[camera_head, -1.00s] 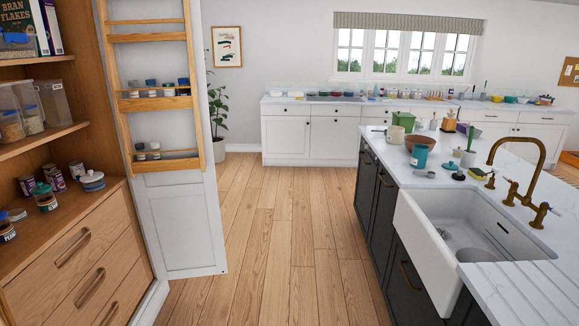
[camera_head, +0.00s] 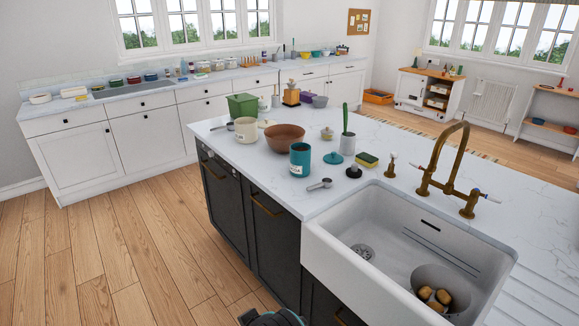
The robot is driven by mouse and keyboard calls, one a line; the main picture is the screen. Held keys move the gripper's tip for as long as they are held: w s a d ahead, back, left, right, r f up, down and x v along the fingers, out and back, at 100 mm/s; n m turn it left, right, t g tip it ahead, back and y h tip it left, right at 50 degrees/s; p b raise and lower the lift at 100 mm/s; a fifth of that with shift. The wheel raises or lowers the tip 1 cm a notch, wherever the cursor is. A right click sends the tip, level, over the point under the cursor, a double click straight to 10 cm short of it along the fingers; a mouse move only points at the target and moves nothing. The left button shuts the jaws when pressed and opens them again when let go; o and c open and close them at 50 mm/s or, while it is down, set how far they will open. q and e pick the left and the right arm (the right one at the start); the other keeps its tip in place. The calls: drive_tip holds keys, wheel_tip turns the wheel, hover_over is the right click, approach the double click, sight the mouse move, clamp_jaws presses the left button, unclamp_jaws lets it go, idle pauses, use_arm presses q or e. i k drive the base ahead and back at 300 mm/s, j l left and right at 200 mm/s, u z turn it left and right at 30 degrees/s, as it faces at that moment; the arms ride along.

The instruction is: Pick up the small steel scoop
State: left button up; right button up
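A small steel scoop (camera_head: 320,184) lies on the white marble island top (camera_head: 375,135), close to its front edge and left of the sink. Its bowl end points left and its short handle points right. It sits just in front of a teal canister (camera_head: 300,160) with a pale label, apart from it. Neither of my grippers shows clearly. Only a dark rounded part cuts into the bottom edge of the view, and I cannot tell what it is.
The white sink (camera_head: 400,235) has a bowl with potatoes (camera_head: 436,298) in it, and a brass tap (camera_head: 455,165) stands behind. A brown bowl (camera_head: 284,136), a cream pot (camera_head: 246,130), a black stopper (camera_head: 354,172) and a sponge (camera_head: 367,160) are nearby. Wood floor is free at left.

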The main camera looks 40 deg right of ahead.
sight(319, 186)
drive_tip(key=i+j, duration=0.1)
drive_tip(key=i, duration=1.45)
drive_tip(key=i+l+u, duration=0.2)
drive_tip(key=i, duration=0.15)
drive_tip(key=i+l+u, duration=0.1)
drive_tip(key=i+u, duration=0.15)
drive_tip(key=i+l+u, duration=0.1)
drive_tip(key=u, duration=0.45)
drive_tip(key=l+u, duration=0.1)
drive_tip(key=u, duration=0.5)
drive_tip(key=i+l+u, duration=0.1)
drive_tip(key=u, duration=0.45)
drive_tip(key=l+u, duration=0.25)
drive_tip(key=u, duration=0.3)
drive_tip(key=l+u, duration=0.15)
drive_tip(key=u, duration=0.4)
drive_tip(key=l+u, duration=0.15)
drive_tip(key=u, duration=0.45)
drive_tip(key=k+l+u, duration=0.1)
drive_tip(key=u, duration=0.45)
drive_tip(key=k+u, duration=0.15)
drive_tip(key=u, duration=0.4)
